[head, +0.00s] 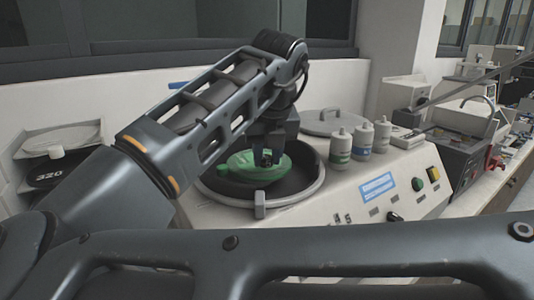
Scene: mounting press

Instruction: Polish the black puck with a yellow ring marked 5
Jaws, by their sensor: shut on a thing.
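My gripper (266,158) points down inside the round bowl (310,188) of the polishing machine. It is shut on a small dark thing that is mostly hidden by the fingers. I cannot make out a yellow ring or a number 5 on it.
Several white bottles (362,140) stand on the machine right of the bowl. A grey round lid (330,122) lies behind it. A rack with a black disc marked 320 (48,174) is at left. A wall is close behind.

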